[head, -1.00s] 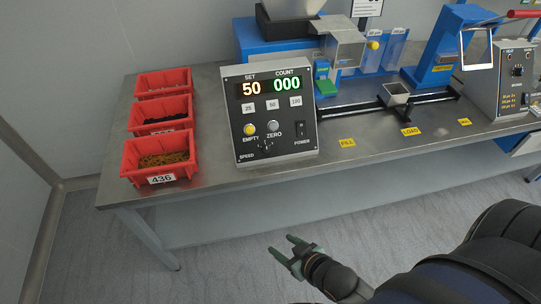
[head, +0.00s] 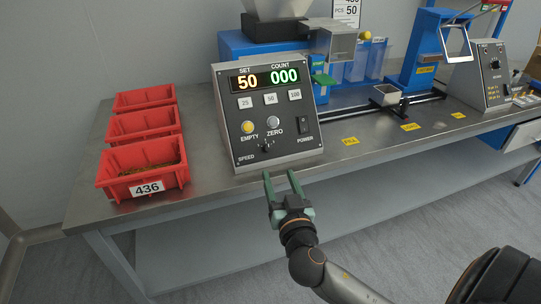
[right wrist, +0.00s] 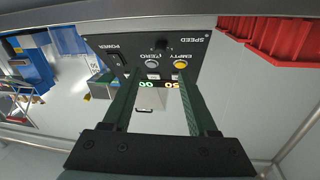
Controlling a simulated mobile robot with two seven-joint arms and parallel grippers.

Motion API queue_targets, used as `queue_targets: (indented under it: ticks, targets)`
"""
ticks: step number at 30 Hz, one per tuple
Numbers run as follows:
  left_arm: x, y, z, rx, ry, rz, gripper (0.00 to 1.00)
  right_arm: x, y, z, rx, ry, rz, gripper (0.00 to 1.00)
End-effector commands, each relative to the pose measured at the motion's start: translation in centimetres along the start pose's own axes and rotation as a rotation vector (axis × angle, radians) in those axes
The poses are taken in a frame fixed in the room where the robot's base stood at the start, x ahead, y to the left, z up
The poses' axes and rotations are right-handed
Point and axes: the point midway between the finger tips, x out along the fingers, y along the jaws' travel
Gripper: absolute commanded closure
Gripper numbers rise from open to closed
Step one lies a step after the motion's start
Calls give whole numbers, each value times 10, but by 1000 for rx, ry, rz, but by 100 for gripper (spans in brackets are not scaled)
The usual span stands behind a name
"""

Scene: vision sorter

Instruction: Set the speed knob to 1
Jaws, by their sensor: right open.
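The speed knob (head: 266,147) is a small black knob low on the front panel of the counter box (head: 230,120), above and right of the SPEED label. It also shows in the right wrist view (right wrist: 162,45), where the panel appears upside down. My right gripper (head: 281,176) is open and empty, its two green fingers pointing at the panel from just below and in front of the knob, apart from it. In the right wrist view its fingers (right wrist: 158,95) show with the panel beyond them. The display reads SET 50 and COUNT 000. My left gripper is not in view.
Red bins (head: 144,165) stand left of the box, the front one marked 436. The power switch (head: 304,124) and the yellow EMPTY and grey ZERO buttons are near the knob. A blue machine (head: 232,44) stands behind. The bench front edge (head: 400,152) lies below the box.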

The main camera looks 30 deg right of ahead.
Motion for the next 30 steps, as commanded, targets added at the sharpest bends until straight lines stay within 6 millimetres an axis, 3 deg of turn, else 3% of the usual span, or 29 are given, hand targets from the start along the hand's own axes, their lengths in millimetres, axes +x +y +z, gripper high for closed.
queue_targets:
  ticks: [9, 15, 21, 30]
  targets:
    - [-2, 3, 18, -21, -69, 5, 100, 62, 0, -1, -5, 2, 0, 41]
    - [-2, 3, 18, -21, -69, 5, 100, 89, 0, 0, -3, -1, 0, 41]
    - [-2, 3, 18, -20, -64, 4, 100, 101, 0, 1, -2, -2, 0, 41]
    - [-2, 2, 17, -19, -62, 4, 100, 102, 0, 1, -2, -3, 0, 43]
